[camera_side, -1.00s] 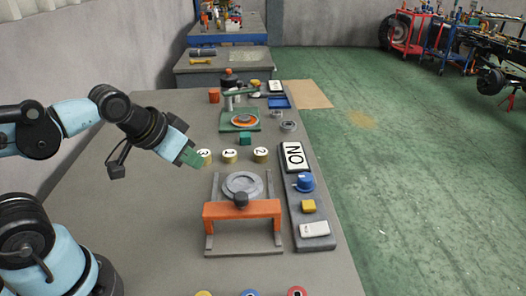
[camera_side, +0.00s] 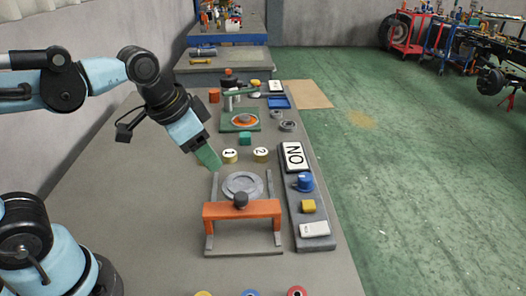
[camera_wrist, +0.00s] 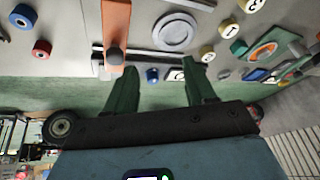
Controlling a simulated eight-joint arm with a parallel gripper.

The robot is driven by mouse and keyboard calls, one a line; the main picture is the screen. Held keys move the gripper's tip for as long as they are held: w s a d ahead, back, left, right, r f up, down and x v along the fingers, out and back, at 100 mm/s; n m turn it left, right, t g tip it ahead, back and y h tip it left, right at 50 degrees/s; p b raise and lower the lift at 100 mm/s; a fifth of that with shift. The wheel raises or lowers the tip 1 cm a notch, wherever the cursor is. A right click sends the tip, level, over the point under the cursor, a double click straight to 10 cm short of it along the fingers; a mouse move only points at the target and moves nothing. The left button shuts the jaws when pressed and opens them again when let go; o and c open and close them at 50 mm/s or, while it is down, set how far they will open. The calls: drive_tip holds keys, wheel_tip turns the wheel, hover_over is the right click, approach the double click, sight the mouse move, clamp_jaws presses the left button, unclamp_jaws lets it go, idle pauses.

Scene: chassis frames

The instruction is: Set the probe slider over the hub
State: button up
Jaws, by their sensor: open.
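The hub is a pale grey ringed disc (camera_side: 243,185) between the rails, just beyond the bridge. The slider is beside the hub, not over it. My gripper (camera_side: 213,163), with green fingers, is in the air near the far end of the left rail. In the wrist view my gripper (camera_wrist: 160,68) shows its fingers apart with nothing between them.
A green fixture (camera_side: 239,123) stands farther back. The table left of the rails is clear.

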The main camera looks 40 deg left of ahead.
sight(239, 195)
drive_tip(key=w+d+r+m+g, duration=0.2)
drive_tip(key=d+r+m+g, duration=0.3)
drive_tip(key=d+m, duration=0.25)
drive_tip(key=shift+m+y, duration=0.3)
drive_tip(key=shift+m, duration=0.05)
drive_tip(key=shift+s+a+f, duration=0.1)
drive_tip(key=shift+f, duration=2.85)
drive_tip(key=shift+s+f, duration=0.1)
drive_tip(key=shift+f, duration=2.85)
clamp_jaws()
